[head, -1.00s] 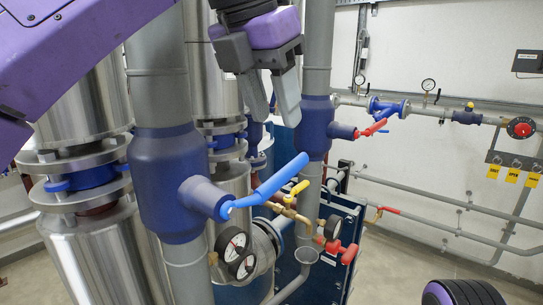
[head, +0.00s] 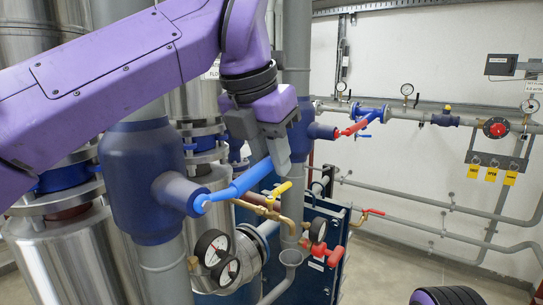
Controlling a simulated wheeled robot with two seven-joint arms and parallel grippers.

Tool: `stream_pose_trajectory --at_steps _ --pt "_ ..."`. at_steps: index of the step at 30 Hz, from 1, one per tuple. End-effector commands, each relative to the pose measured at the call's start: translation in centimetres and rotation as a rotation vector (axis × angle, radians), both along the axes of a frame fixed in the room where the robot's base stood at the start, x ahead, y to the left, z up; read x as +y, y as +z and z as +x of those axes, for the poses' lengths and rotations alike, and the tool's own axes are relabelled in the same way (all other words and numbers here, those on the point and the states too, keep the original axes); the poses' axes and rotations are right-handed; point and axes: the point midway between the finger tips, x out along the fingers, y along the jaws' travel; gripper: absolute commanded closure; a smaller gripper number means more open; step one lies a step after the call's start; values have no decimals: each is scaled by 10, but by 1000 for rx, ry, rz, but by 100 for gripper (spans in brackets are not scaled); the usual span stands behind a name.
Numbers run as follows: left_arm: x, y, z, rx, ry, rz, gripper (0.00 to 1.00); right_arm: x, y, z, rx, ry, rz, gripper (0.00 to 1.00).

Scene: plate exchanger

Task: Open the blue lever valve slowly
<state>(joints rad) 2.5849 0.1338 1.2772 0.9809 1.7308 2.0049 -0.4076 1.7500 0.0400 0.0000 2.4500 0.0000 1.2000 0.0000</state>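The blue lever valve has a thick dark blue body (head: 141,180) on a vertical grey pipe, left of centre. Its bright blue lever (head: 235,186) slants up and to the right from the valve's stub. My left gripper (head: 269,160) comes down from above to the lever's far end. Its grey fingers point down and look apart, one to each side of the lever's end. The lever's tip is partly hidden by the fingers, and I cannot tell whether they touch it. My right gripper is not in view.
A yellow-handled brass valve (head: 280,190) and a red-handled valve (head: 325,252) sit close below and right of the lever. Two gauges (head: 218,257) hang underneath. A red-levered valve (head: 350,130) is behind. Floor at the right is mostly clear.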

Motion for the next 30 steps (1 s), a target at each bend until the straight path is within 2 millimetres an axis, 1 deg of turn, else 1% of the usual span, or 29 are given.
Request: stream_pose_trajectory --at_steps 4,7,10,13,17,18,20,27,30 --pt "1 -1 0 -4 1 -1 100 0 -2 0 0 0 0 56" --pt "2 0 -1 -37 0 -27 100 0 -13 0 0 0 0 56" --pt "3 7 -3 -88 1 -63 100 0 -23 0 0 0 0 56" --pt "3 14 -3 -100 1 -70 100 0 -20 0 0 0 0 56" --pt "4 15 -3 -99 1 -70 100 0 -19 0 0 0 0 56" --pt "4 15 -3 -99 1 -70 74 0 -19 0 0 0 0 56" --pt "3 15 -3 -99 1 -70 56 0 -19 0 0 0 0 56" --pt "3 14 -3 -97 1 -69 56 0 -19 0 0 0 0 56" --pt "4 18 -5 -97 2 -69 56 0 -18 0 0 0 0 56"
